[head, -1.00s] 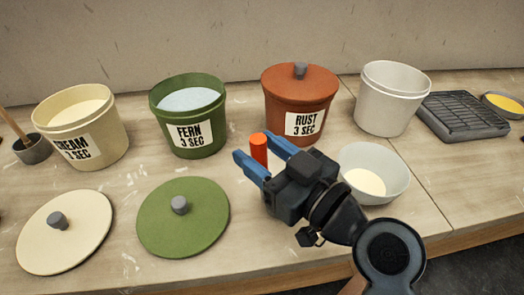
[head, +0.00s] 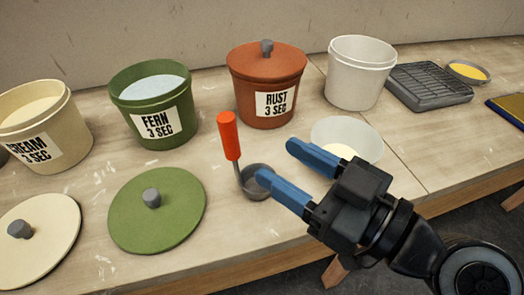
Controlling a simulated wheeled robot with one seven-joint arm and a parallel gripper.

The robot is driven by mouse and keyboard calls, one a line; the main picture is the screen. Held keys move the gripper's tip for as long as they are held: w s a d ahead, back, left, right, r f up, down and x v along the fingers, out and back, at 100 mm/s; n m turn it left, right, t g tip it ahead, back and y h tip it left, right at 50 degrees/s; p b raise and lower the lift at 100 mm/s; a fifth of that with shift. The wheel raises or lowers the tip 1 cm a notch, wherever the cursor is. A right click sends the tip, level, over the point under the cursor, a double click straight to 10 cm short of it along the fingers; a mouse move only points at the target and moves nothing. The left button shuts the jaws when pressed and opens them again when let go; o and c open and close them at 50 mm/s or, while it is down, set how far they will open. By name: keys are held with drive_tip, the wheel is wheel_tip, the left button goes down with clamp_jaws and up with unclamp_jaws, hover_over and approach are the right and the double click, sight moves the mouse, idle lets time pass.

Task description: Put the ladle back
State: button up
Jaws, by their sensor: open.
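The ladle has a red-orange handle (head: 228,136) standing nearly upright and a dark grey cup (head: 256,182) at its foot. It rests on the table between the green lid and the white bowl, in front of the rust bucket. My gripper (head: 276,168) is open, with its two blue fingers apart and nothing held. It is to the right of the handle, and one fingertip overlaps the cup's right side in the picture. I cannot tell whether it touches the cup.
The rust bucket (head: 266,90) is lidded. The fern bucket (head: 155,105) and cream bucket (head: 45,128) are open, their lids (head: 175,225) (head: 48,255) in front. A white bowl (head: 347,135) is behind my gripper. A white bucket (head: 360,75) and black rack (head: 428,88) stand right.

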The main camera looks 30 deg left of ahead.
drive_tip(key=shift+s+d, duration=0.1)
drive_tip(key=shift+d, duration=0.7)
drive_tip(key=s+d+f+m+t+h, duration=0.3)
drive_tip(key=d+f+m+t+h, duration=0.3)
drive_tip(key=d+f, duration=0.35)
drive_tip(key=s+d+f+m+t+h, duration=0.45)
drive_tip(key=d+f+m, duration=0.35)
drive_tip(key=d, duration=0.3)
drive_tip(key=s+d+r+m+t+h, duration=0.1)
drive_tip(key=s+d+r+h, duration=0.2)
drive_tip(key=s+d, duration=0.2)
drive_tip(key=s+d+r+m+t+h, duration=0.1)
drive_tip(key=s+d+r+m+h, duration=0.1)
drive_tip(key=s, duration=0.9)
drive_tip(key=d+r+h, duration=0.1)
drive_tip(key=d+h, duration=0.1)
drive_tip(key=d, duration=0.1)
drive_tip(key=shift+s+d, duration=0.3)
drive_tip(key=shift+d, duration=0.1)
drive_tip(key=shift+c, duration=0.4)
